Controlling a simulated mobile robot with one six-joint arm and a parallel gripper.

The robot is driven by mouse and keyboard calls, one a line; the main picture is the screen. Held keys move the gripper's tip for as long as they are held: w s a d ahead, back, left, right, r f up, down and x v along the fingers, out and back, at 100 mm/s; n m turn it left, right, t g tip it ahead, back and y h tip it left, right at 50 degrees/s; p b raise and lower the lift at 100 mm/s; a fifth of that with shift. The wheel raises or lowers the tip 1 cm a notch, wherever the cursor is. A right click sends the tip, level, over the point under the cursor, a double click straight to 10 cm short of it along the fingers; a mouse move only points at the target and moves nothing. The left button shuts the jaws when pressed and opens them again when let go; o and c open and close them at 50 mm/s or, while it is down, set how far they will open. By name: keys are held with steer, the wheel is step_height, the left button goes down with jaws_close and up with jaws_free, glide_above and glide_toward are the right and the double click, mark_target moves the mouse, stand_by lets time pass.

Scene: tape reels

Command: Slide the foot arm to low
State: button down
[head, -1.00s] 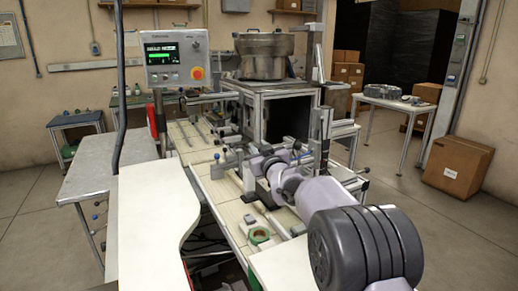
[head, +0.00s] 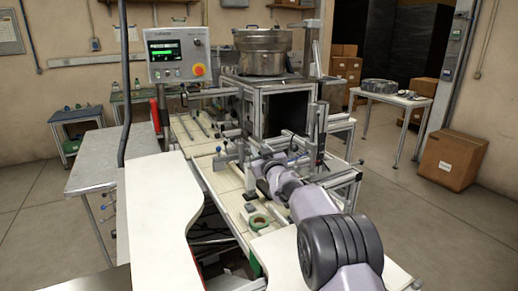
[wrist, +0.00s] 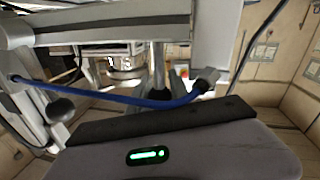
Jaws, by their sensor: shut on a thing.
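My arm reaches from the lower right of the head view to the small rods and clamps at the middle of the machine. My gripper (head: 257,167) is small there, among metal posts and blue-knobbed fittings. In the wrist view my gripper's grey body, with a green light and a dark bar (wrist: 160,122), fills the bottom. The fingertips and what they grip are hidden; my gripper is shut, apparently on the foot arm, whose outline I cannot make out. A vertical metal rod (wrist: 158,70) and a blue hose (wrist: 120,94) lie just beyond the bar.
An aluminium beam (wrist: 110,24) crosses close above in the wrist view. A control panel (head: 178,55) stands at back left. A steel bowl (head: 262,53) sits on the frame behind.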

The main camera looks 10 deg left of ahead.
steer(key=c, duration=1.5)
jaws_free()
steer(key=shift+f, duration=0.3)
steer(key=o, duration=0.3)
steer(key=shift+w+a, duration=0.15)
steer(key=shift+r, duration=0.1)
steer(key=p+v, duration=0.1)
steer(key=v, duration=1.6)
steer(key=shift+s, duration=0.3)
